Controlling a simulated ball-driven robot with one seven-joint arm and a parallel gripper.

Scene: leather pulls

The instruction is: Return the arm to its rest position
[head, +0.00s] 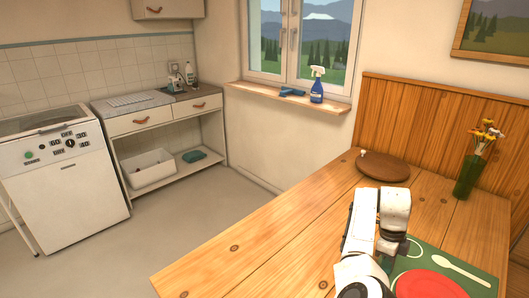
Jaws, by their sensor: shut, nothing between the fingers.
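My white arm (362,225) rises from the bottom edge in the head view, in front of the wooden table (250,255). It bends over at the top, and its end part points down. My gripper (386,263) shows only as a small dark part below that end, partly hidden by my own arm. It is shut with nothing between the fingers. It appears over the left part of the green placemat (452,262), left of the red plate (428,284). I cannot tell its height above the table.
A brown round item (383,167) and a green vase with flowers (467,175) stand at the table's back. A blue spray bottle (317,88) stands on the sill. The table's left part is clear.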

